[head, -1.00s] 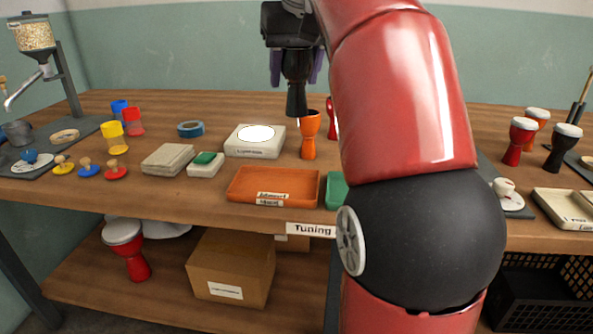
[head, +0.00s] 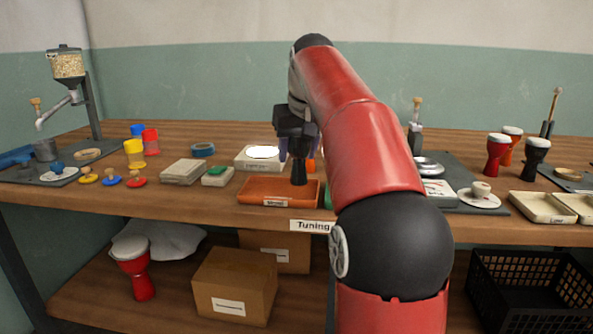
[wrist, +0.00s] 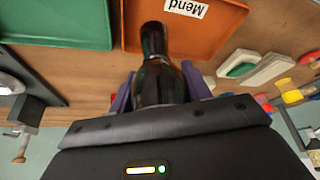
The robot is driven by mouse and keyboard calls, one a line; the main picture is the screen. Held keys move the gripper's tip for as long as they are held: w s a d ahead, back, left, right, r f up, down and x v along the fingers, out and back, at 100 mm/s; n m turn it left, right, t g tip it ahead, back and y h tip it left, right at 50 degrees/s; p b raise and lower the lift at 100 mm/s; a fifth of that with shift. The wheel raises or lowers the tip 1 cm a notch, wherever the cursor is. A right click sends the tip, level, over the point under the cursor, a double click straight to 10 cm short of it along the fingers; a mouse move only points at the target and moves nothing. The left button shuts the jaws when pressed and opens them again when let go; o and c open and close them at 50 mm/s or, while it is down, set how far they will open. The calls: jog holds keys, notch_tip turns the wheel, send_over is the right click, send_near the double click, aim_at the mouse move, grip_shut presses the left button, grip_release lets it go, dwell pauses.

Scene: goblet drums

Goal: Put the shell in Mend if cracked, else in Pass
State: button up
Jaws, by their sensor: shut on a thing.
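My gripper (head: 297,137) is shut on a black goblet-shaped shell (head: 299,171), held upright. The shell also shows between the purple fingers in the wrist view (wrist: 156,62). In the head view, the shell's lower end overlaps the orange tray (head: 262,187). The wrist view shows this tray (wrist: 200,38) with a label reading Mend (wrist: 186,7). I cannot tell whether the shell touches the tray floor. A green tray (wrist: 60,22) lies beside it, mostly hidden by my arm in the head view; no label on it is readable. No crack can be made out on the shell's dark surface.
A pale box with a bright white disc (head: 262,152) stands behind the orange tray. Pale blocks (head: 183,171) and coloured knobbed discs (head: 112,181) lie to the left. Finished drums (head: 497,154) stand far right.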

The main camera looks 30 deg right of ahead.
aim_at(298, 163)
jog(key=shift+f+b, duration=0.95)
jog(key=shift+f, duration=0.45)
jog(key=shift+f, duration=0.2)
jog(key=o, duration=1.1)
jog(key=shift+c, duration=0.2)
jog(key=shift+s+r, duration=0.1)
jog(key=shift+r, duration=0.4)
jog(key=p+v, duration=0.4)
jog(key=v, duration=0.7)
jog(key=shift+s+r, duration=0.15)
jog(key=shift+r, duration=0.05)
jog(key=shift+a, duration=0.1)
